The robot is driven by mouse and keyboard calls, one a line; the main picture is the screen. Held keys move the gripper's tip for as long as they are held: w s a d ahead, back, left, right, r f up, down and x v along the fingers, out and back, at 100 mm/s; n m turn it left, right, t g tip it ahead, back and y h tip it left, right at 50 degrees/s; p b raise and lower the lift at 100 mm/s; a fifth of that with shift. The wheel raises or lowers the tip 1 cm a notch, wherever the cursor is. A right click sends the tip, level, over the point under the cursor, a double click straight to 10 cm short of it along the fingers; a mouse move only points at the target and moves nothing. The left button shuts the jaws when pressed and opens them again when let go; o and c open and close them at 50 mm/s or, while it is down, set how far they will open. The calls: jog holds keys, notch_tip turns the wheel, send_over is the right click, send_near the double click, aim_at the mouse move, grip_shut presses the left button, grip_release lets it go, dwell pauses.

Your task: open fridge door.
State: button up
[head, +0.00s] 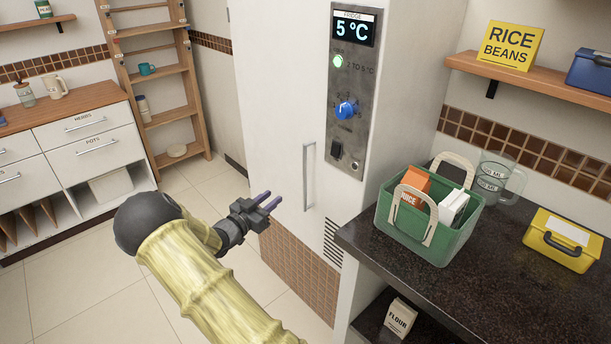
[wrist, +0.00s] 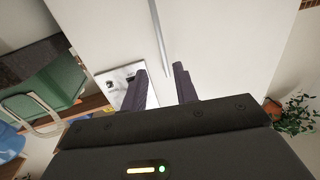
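The fridge (head: 285,95) is a tall white unit with a grey control panel (head: 350,100) reading 5 °C. Its door looks closed. A vertical silver bar handle (head: 309,176) is on the front, below and left of the panel. My gripper (head: 268,199) is to the left of the handle's lower part in the head view, fingers parted and empty, apart from the handle. In the wrist view my gripper (wrist: 161,78) shows two dark fingers with a gap. The handle (wrist: 160,38) runs down toward that gap, beyond the fingertips.
A dark counter (head: 480,250) right of the fridge holds a green basket (head: 455,235), a glass jug (head: 497,178) and a yellow box (head: 562,240). A wooden shelf ladder (head: 125,70) and drawers (head: 95,145) stand left. The tiled floor (head: 110,270) is clear.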

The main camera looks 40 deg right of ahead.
aim_at(304, 172)
jog(key=shift+d, duration=0.1)
jog(key=p+x, duration=0.2)
jog(key=x, duration=1.5)
jog(key=shift+d, duration=0.15)
grip_shut()
